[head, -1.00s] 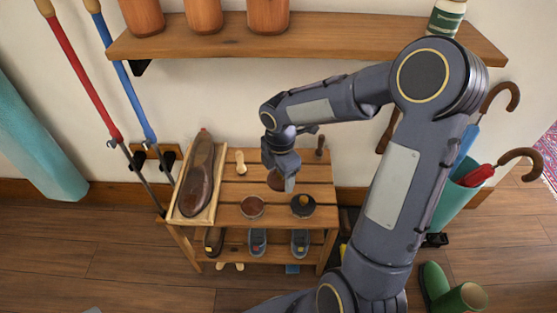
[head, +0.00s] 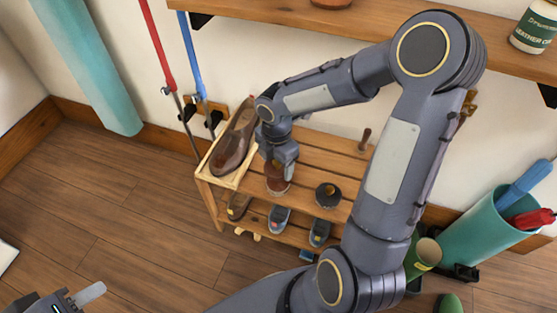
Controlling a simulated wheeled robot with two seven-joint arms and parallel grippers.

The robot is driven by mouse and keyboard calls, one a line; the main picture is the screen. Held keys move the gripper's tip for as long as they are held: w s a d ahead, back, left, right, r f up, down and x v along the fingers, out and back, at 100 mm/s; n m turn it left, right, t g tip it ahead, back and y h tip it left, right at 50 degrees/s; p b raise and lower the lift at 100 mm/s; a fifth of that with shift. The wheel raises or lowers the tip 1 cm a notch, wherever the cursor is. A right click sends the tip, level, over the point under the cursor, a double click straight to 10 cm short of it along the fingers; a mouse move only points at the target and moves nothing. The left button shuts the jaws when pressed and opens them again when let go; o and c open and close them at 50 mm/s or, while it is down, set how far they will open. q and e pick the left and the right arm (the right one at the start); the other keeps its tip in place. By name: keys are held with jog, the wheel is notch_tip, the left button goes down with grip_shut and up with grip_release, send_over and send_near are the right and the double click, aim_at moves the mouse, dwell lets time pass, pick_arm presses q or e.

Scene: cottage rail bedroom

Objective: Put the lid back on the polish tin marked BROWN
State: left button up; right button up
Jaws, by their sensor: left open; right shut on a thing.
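My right gripper (head: 284,160) points down over the top of the small slatted rack (head: 325,152). It is shut on a brown lid (head: 273,168), mostly hidden by the fingers. A round tin with brown contents (head: 278,187) is directly below, at the front of the rack top. The lid overlaps it in the picture, and I cannot tell whether they touch. A second tin with dark contents (head: 328,196) stands to its right. No marking is readable on either tin. My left gripper (head: 85,295) is open and empty at the bottom left, partly cut off.
A brown shoe (head: 232,150) lies in a wooden tray (head: 219,178) left of the tins. A dark-handled tool (head: 364,140) stands at the rack's back. Small shoes (head: 279,219) sit on the lower shelf. A teal umbrella bin (head: 487,238) is at right.

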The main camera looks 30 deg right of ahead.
aim_at(277, 171)
notch_tip(277, 171, down, 4)
jog(key=b, duration=0.4)
jog(key=shift+f+b, duration=0.4)
jog(key=shift+f, duration=0.5)
jog(key=shift+p, duration=0.45)
jog(key=shift+f, duration=0.1)
dwell(1.1)
dwell(0.6)
dwell(0.3)
jog(key=o, duration=1.1)
jog(key=shift+c, duration=0.2)
jog(key=shift+o, duration=0.4)
